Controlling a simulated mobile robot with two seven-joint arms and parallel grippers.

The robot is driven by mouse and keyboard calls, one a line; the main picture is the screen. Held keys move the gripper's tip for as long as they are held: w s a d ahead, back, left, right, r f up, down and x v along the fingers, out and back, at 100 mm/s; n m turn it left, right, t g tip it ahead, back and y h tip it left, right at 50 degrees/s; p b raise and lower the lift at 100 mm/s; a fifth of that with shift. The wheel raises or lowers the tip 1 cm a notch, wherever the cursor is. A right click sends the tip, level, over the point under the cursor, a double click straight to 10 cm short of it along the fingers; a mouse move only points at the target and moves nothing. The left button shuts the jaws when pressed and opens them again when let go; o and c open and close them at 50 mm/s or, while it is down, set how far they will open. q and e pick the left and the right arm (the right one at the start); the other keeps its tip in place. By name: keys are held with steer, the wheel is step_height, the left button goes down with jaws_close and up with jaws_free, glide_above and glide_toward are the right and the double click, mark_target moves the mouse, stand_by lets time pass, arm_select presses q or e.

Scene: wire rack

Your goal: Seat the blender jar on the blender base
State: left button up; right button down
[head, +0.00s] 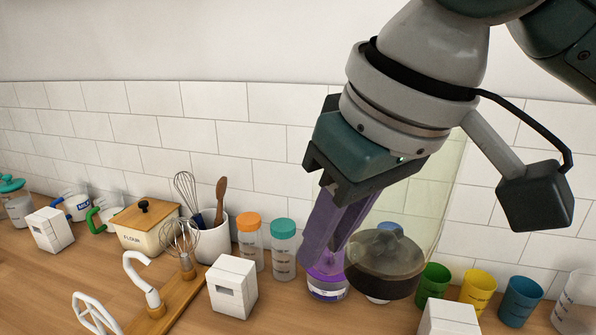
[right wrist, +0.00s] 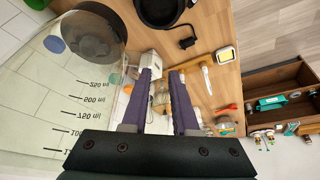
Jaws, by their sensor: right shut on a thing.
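The blender jar (head: 437,190) is clear with a dark round bottom and hangs tilted in the air on the right of the head view. In the right wrist view the jar (right wrist: 85,90) fills the left side, with its volume marks showing and its dark bottom pointing away. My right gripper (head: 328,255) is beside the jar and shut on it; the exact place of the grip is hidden. Its purple fingers (right wrist: 162,76) show in the right wrist view with a gap between them. I cannot make out the blender base for sure. My left gripper is out of view.
Orange-lidded (head: 249,245) and teal-lidded (head: 284,250) bottles stand left of my gripper, a purple-lidded container (head: 327,287) below it. Green (head: 432,284), yellow (head: 477,290) and blue (head: 519,300) cups stand to the right. A black round pan-like thing (right wrist: 160,12) lies on the counter.

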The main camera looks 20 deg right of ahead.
arm_select(q)
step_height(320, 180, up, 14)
steer(key=p, duration=1.2)
arm_select(e)
steer(key=s+a+f+n+g+y, duration=0.1)
steer(key=s+a+f+n+y, duration=0.1)
steer(key=s+a+f+n, duration=0.3)
step_height(320, 180, down, 4)
steer(key=shift+s+a+r+n+g, duration=0.1)
steer(key=shift+s+a+n+g, duration=0.3)
steer(key=shift+n, duration=0.7)
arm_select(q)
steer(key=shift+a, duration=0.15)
arm_select(e)
steer(key=shift+s+d+r, duration=0.1)
steer(key=shift+d, duration=0.1)
arm_select(q)
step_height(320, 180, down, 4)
steer(key=b, duration=0.4)
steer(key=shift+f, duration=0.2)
arm_select(e)
step_height(320, 180, down, 6)
steer(key=shift+m, duration=0.3)
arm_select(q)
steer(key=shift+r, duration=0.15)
